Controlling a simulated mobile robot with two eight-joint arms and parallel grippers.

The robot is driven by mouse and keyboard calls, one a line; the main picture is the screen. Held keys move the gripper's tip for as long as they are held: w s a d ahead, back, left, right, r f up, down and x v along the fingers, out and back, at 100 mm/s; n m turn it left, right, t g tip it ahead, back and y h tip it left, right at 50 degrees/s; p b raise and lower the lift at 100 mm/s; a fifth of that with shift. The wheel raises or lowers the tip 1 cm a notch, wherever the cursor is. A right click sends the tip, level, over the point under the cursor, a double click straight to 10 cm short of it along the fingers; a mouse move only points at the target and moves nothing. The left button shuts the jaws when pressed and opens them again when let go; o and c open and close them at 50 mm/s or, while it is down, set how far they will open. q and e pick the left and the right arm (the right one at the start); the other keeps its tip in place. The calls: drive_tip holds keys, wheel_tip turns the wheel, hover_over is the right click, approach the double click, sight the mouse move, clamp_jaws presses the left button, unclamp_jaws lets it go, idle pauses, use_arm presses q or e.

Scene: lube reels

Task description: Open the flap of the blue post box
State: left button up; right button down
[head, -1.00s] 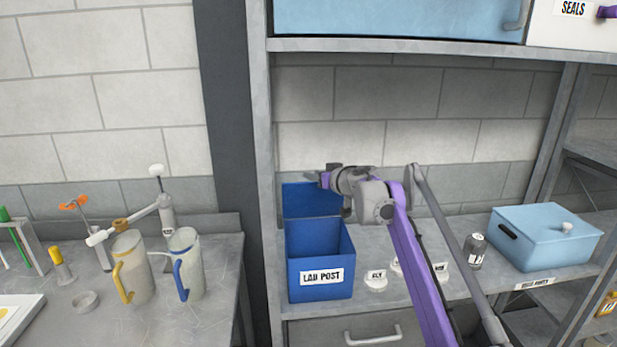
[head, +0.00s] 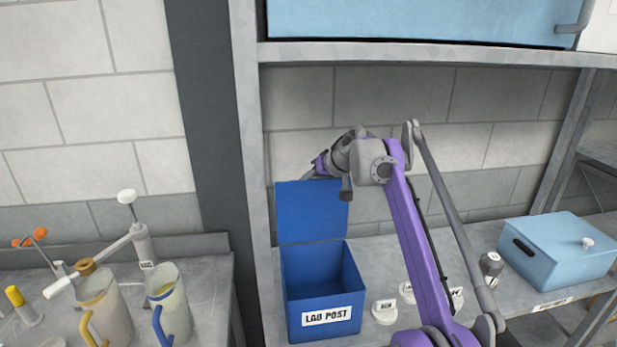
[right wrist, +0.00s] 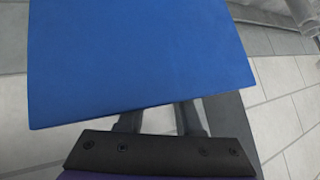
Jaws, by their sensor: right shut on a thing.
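The blue post box (head: 325,318), labelled "LAB POST", stands on the shelf in the head view with its top uncovered. Its blue flap (head: 312,212) stands up at the back of the box, roughly upright. My right gripper (head: 310,174) is at the flap's upper edge and shut on it; its fingertips are hard to make out there. In the right wrist view the flap (right wrist: 140,60) fills the upper middle, and the right fingers (right wrist: 158,118) reach its near edge, their tips hidden by it. My left gripper is not in view.
Round white-topped items (head: 385,311) and a dark jar (head: 490,265) stand right of the box. A light blue lidded box (head: 560,250) is further right. Jugs (head: 168,305) stand on the left bench. A shelf post (head: 252,180) rises just left of the post box.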

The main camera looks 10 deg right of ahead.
drive_tip(key=shift+s+f, duration=0.15)
drive_tip(key=shift+f, duration=0.5)
drive_tip(key=c, duration=0.5)
unclamp_jaws()
drive_tip(key=shift+w, duration=0.2)
drive_tip(key=shift+d+r, duration=0.1)
drive_tip(key=shift+r, duration=0.05)
drive_tip(key=shift+s+d+r, duration=0.1)
drive_tip(key=shift+d+r, duration=0.05)
drive_tip(key=shift+r, duration=0.1)
drive_tip(key=v, duration=1)
drive_tip(key=shift+r, duration=0.15)
